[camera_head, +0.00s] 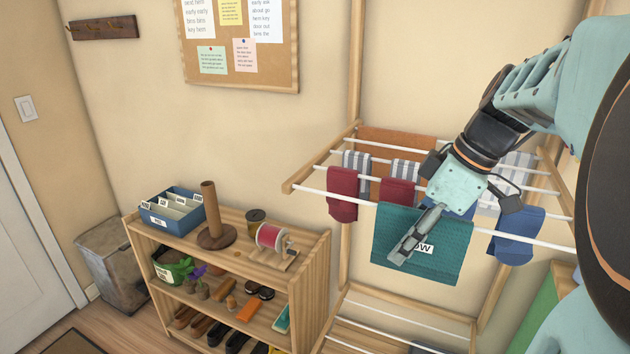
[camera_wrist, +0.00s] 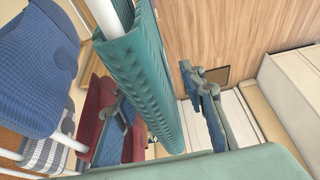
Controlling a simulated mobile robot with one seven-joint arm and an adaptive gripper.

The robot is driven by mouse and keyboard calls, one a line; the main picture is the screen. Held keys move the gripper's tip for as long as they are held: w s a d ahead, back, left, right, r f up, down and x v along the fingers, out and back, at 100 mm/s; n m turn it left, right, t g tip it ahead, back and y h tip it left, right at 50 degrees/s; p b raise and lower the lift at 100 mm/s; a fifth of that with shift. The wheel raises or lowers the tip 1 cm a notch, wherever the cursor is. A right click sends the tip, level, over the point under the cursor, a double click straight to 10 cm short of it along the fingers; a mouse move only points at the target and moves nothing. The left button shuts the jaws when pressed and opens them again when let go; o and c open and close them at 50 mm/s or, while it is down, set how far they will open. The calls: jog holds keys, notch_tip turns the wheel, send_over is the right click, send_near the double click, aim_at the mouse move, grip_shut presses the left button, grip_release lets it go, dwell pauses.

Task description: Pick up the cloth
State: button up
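The teal cloth (camera_head: 440,262) hangs folded over the front white bar of a wooden drying rack, with a white label partly covered by my gripper (camera_head: 402,250). In the wrist view the teal cloth (camera_wrist: 140,75) hangs from its bar between the two spread fingers of my gripper (camera_wrist: 162,100). One finger is on each side of it, with a gap on the right side; contact on the left side cannot be told. In the head view one finger shows in front of the cloth; the other is hidden. Other cloths hang nearby: red ones (camera_head: 342,195) and a blue one (camera_head: 516,238).
The rack's white bars (camera_head: 310,190) and wooden frame (camera_head: 290,186) surround the cloths. A wooden shelf (camera_head: 325,250) with a blue box (camera_head: 172,225), a spool and shoes stands to the left. Striped cloths (camera_head: 405,168) hang on bars behind.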

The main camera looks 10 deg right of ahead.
jog(key=shift+c, duration=0.5)
grip_shut()
